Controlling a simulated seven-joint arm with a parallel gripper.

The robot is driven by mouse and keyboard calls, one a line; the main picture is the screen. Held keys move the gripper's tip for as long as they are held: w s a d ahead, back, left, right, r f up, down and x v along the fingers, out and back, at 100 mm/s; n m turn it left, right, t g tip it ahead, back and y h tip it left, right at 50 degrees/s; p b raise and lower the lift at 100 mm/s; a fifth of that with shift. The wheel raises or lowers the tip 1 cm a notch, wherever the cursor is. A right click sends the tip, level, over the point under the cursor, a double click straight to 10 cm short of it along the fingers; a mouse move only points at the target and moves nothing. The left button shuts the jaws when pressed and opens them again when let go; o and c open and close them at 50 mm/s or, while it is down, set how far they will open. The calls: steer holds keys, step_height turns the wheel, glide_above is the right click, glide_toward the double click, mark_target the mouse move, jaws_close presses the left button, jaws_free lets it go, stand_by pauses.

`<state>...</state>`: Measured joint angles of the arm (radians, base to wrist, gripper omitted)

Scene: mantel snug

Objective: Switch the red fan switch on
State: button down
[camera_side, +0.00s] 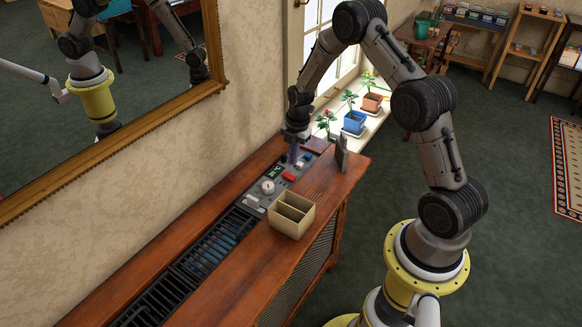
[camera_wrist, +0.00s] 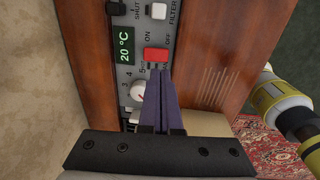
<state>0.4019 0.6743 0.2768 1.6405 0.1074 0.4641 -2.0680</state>
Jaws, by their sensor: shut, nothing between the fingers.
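The red fan switch (camera_wrist: 156,55) is a small rocker on the grey control panel, with ON printed by its left end and OFF by its right end in the wrist view. I cannot tell which end is pressed. The red switch also shows in the side view (camera_side: 289,176). My gripper (camera_wrist: 158,72) is shut and empty. Its purple fingertips point at the switch's lower edge in the wrist view; whether they touch it is unclear. In the side view my gripper (camera_side: 293,158) reaches down over the panel near the switch.
A 20 °C display (camera_wrist: 124,44), a white FILTER switch (camera_wrist: 159,10) and a dial (camera_wrist: 138,90) surround the switch. A beige divided box (camera_side: 291,229) stands on the wooden cabinet (camera_side: 240,262). A small upright frame (camera_side: 342,153) stands near the cabinet's far end.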

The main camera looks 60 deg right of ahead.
step_height(320, 180, up, 8)
glide_above(286, 173)
steer(key=s, duration=0.4)
steer(key=shift+s+a+f, duration=0.1)
steer(key=shift+s+a, duration=0.05)
steer(key=shift+a, duration=0.1)
steer(key=shift+w+d+t, duration=0.15)
steer(key=shift+w+t, duration=0.15)
steer(key=shift+w, duration=0.45)
steer(key=f, duration=0.4)
steer(key=w+f, duration=0.1)
steer(key=f, duration=0.4)
steer(key=w+f, duration=0.1)
steer(key=f, duration=0.3)
steer(key=shift+w+f, duration=0.1)
steer(key=shift+f, duration=0.2)
